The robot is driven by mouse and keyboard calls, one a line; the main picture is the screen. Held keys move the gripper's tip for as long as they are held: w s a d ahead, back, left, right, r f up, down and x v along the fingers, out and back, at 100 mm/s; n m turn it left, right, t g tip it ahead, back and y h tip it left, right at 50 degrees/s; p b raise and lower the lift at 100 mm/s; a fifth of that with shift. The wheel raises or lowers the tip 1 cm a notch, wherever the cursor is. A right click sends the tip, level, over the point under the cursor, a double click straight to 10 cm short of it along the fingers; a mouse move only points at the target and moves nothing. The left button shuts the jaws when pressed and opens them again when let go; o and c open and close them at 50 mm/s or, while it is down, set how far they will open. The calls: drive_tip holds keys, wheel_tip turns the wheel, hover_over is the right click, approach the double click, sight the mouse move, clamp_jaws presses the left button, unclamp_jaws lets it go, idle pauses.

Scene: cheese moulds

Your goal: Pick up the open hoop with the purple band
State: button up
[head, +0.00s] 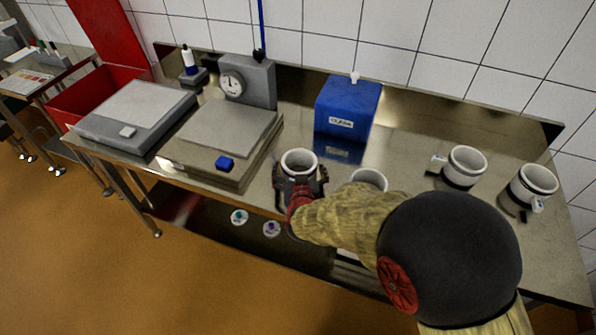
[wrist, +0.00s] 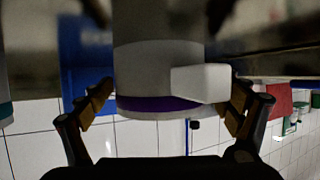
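The open hoop with the purple band (wrist: 160,103) is a white cylinder in the middle of the wrist view, which looks upside down. A white block (wrist: 200,83) sits on its side, at the right. In the head view the hoop (head: 300,161) stands near the bench's front edge, its open top facing up. My gripper (wrist: 168,95) has one finger on each side of it and looks open, with a narrow gap at the left. Contact on the block side is unclear. In the head view my gripper (head: 300,187) covers the hoop's lower part.
A white hoop (head: 369,178) stands close at the right, partly behind my arm. Two more hoops (head: 465,165) (head: 535,184) stand farther right. A blue box (head: 347,105) is behind, a dial scale (head: 225,130) at left. Teal and purple discs (head: 239,217) (head: 271,229) lie lower, in front.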

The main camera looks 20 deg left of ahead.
drive_tip(key=c, duration=1)
drive_tip(key=shift+r, duration=0.15)
drive_tip(key=shift+c, duration=0.2)
